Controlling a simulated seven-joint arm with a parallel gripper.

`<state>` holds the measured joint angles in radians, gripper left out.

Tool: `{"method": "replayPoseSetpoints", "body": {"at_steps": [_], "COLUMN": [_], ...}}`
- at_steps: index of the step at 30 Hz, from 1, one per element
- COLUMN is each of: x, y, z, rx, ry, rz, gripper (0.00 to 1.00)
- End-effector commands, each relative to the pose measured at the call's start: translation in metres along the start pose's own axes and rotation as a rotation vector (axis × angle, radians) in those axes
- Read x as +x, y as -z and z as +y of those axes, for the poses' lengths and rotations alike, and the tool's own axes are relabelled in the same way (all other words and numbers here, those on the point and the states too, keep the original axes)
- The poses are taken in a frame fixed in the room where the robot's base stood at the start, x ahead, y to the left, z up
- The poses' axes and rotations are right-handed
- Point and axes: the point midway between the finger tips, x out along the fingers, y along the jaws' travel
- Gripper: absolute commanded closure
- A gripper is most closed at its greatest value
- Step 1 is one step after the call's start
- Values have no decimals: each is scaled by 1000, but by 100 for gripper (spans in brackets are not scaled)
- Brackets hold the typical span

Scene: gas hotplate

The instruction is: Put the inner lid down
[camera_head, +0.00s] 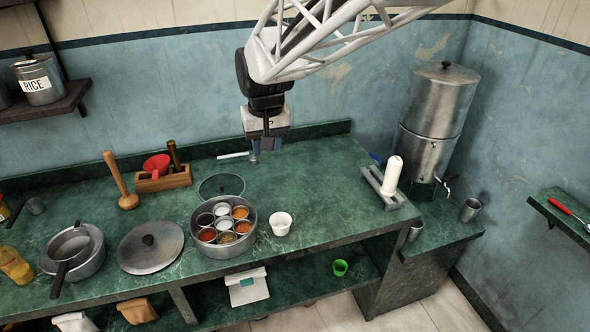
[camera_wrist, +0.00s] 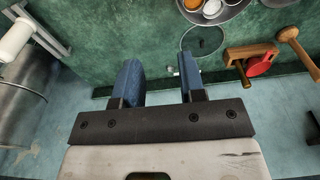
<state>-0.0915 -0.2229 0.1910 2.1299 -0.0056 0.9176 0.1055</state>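The inner lid (camera_head: 221,186), a see-through disc with a thin rim, appears to lie flat on the green counter just behind the round spice tin (camera_head: 196,232). The tin is uncovered and holds several small cups of spices. In the wrist view the inner lid (camera_wrist: 183,47) shows beyond the fingertips, apart from them. My gripper (camera_head: 265,147) hangs near the back wall, behind and to the right of the inner lid. In the wrist view its blue fingers (camera_wrist: 160,72) are spread wide with nothing between them. A metal lid with a black knob (camera_head: 150,248) lies left of the tin.
A white bowl (camera_head: 281,223) stands right of the tin. A wooden box with a red funnel (camera_head: 157,166) and a wooden masher (camera_head: 123,190) stand at back left. A white roll on a rack (camera_head: 391,177) is at right. The counter between bowl and rack is clear.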

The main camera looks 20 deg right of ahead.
Motion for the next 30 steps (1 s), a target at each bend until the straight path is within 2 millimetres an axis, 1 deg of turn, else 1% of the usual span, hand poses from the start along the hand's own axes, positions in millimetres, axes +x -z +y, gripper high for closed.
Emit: {"method": "replayPoseSetpoints", "body": {"at_steps": [1,6,12,21,25,27,30], "x": [-6,-20,-30,-34,-31,-30,-28], "y": [-14,-59,-112,-190,-219,-230,-242], "z": [5,18,31,47,52,54,55], "rx": [2,2,5,7,8,8,8], "ry": [0,-2,-4,-10,-13,-14,-15], "rz": [8,26,50,84,94,99,105], "gripper": [63,63,63,63,63,63,63]}}
